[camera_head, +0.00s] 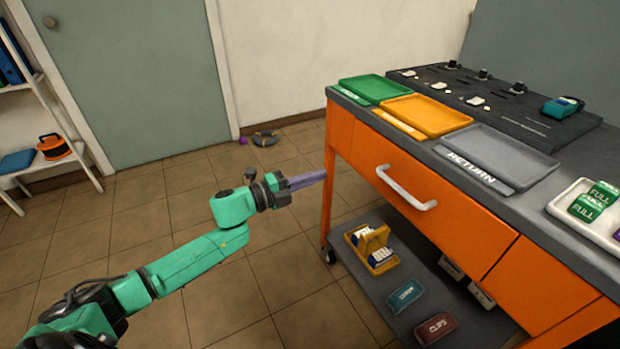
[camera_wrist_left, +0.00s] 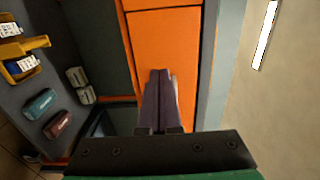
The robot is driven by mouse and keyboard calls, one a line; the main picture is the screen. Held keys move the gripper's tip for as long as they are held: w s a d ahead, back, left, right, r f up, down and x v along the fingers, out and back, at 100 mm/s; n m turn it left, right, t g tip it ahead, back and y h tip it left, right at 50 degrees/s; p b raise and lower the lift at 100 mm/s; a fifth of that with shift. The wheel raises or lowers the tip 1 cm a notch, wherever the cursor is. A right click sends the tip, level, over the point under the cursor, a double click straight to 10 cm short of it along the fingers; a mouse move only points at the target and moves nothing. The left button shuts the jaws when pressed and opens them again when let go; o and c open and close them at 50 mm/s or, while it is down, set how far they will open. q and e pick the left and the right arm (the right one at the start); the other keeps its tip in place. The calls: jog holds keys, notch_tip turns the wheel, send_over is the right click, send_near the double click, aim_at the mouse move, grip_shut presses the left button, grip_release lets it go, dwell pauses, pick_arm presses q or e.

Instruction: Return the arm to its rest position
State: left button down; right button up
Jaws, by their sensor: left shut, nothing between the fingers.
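My left arm comes in from the lower left in the head view, stretched out over the tiled floor. My left gripper (camera_head: 308,180) is at its end, left of the orange cart (camera_head: 440,200) and apart from its drawer handle (camera_head: 406,188). In the left wrist view the two purple-grey fingers (camera_wrist_left: 158,100) lie together, shut with nothing between them. The cart's orange face (camera_wrist_left: 165,40) shows behind the fingers there. My right gripper is in neither view.
The cart top holds a green tray (camera_head: 374,89), a yellow tray (camera_head: 428,114), a grey RETURN tray (camera_head: 495,155) and a white tray (camera_head: 557,207) with green packs. The lower shelf (camera_head: 385,283) holds a yellow box and small packs. A white rack (camera_head: 45,100) stands far left. Floor around the arm is open.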

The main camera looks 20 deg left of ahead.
pick_arm(q)
jog(key=s+a+f+n+y, duration=0.2)
jog(key=a+f+n+y, duration=0.25)
jog(key=f+n, duration=0.4)
jog(key=s+a+f+n+y, duration=0.1)
jog(key=a+f+n+y, duration=0.3)
jog(key=f, duration=0.8)
jog(key=s+f+n+g+y, duration=0.3)
jog(key=s+f+n+g, duration=0.25)
jog(key=s+f, duration=0.5)
jog(key=s+d+f+n+g, duration=0.35)
jog(key=s+f, duration=0.35)
jog(key=s, duration=0.3)
jog(key=s+d+f+n+g, duration=0.2)
jog(key=s+f+n+g, duration=0.15)
jog(key=s+f, duration=0.5)
jog(key=s+a+r+m+p, duration=0.1)
jog(key=s+a+r+p, duration=0.2)
jog(key=s+r+p, duration=0.9)
jog(key=s+p, duration=0.1)
jog(key=p, duration=0.9)
jog(key=shift+s+a+r, duration=0.25)
jog(key=shift+s, duration=0.05)
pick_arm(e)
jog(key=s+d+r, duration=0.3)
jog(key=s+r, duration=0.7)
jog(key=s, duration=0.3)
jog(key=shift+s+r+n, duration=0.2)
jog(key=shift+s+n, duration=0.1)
